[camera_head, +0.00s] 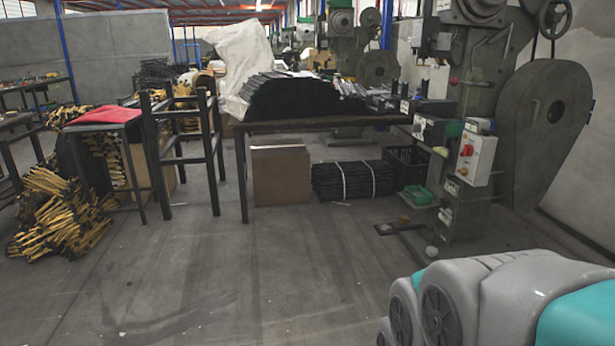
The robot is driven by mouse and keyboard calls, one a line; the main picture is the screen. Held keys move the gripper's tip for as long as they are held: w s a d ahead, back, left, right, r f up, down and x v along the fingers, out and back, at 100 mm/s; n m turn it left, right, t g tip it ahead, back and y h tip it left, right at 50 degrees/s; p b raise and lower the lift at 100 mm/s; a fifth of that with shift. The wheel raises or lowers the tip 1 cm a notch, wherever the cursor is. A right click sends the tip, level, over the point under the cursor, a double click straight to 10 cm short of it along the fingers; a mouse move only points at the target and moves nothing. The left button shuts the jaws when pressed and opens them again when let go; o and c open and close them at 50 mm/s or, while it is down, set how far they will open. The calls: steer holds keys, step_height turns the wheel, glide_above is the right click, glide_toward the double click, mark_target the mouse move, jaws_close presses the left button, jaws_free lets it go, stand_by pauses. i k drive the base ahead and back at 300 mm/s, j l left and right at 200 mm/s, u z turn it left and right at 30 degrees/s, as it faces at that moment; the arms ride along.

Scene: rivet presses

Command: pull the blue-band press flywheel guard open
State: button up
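A large grey-green press (475,80) stands at the right. A big rounded, teardrop-shaped guard (550,130) covers its right side and looks closed against it. I cannot make out a blue band on this press. A second press (341,45) stands further back at the centre, with a round dark cover (379,68) beside it; no blue band is clear there either. My grey and teal arm shows at the lower right, well in front of the near press. My gripper is not in view.
A work table (262,126) with stacked black parts stands left of the near press, with a cardboard box (280,176) and a strapped black bundle (345,180) below. Black metal frames and yellow-black parts (57,205) fill the left. The front centre floor is clear.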

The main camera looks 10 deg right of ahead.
mark_target(541, 147)
steer(key=i+l, duration=0.15)
steer(key=i, duration=0.4)
steer(key=i+l, duration=0.15)
steer(key=i, duration=0.4)
steer(key=i+l, duration=0.15)
steer(key=i, duration=0.4)
